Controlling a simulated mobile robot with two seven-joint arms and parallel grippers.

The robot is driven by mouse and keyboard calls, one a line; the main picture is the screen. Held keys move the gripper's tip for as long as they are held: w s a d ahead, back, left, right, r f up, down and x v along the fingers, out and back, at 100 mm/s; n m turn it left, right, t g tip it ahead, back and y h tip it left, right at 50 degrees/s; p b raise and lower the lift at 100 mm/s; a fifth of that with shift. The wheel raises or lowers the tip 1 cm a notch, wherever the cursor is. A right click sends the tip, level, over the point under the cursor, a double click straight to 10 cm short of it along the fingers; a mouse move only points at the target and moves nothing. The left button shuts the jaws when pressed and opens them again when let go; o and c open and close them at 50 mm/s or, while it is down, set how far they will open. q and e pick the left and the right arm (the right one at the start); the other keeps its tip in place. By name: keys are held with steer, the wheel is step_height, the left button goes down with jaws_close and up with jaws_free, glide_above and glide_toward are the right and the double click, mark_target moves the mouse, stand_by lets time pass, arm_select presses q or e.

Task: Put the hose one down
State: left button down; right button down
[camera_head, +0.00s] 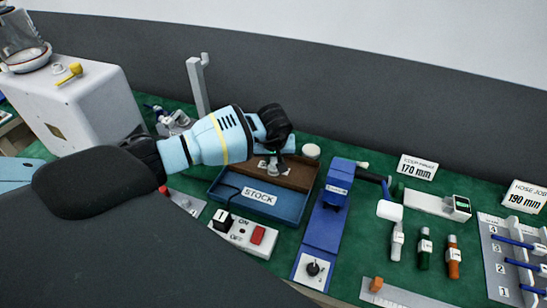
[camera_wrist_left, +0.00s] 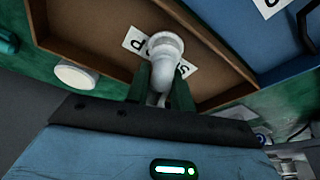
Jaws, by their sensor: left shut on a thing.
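My left gripper (camera_head: 271,157) reaches in from the left and points down over the brown tray (camera_head: 302,183). In the left wrist view, its dark green fingers (camera_wrist_left: 161,92) are shut on a white, rounded, bent piece (camera_wrist_left: 166,48). I cannot tell whether this is the hose one. The piece is above the brown tray's floor (camera_wrist_left: 95,22), in front of a white lettered label (camera_wrist_left: 137,40) that it partly covers. Whether it touches the floor is unclear. My right gripper is out of view.
The blue STOCK tray (camera_head: 232,178) adjoins the brown one. A round white cap (camera_head: 311,150) stands behind. A blue fixture (camera_head: 322,225) stands right, with a HOSE JOB 190 mm card (camera_head: 524,196) farther right. A switch box (camera_head: 243,234) is in front; a grey post (camera_head: 197,85) rises behind.

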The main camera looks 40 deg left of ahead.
arm_select(q)
steer(key=c, duration=1.6)
jaws_free()
steer(key=shift+f, duration=0.2)
steer(key=shift+c, duration=0.2)
steer(key=o, duration=0.4)
steer(key=shift+r, duration=0.1)
steer(key=shift+o, duration=0.2)
steer(key=shift+r, duration=0.55)
steer(key=v, duration=1.1)
steer(key=shift+s+r, duration=0.1)
steer(key=shift+s, duration=0.05)
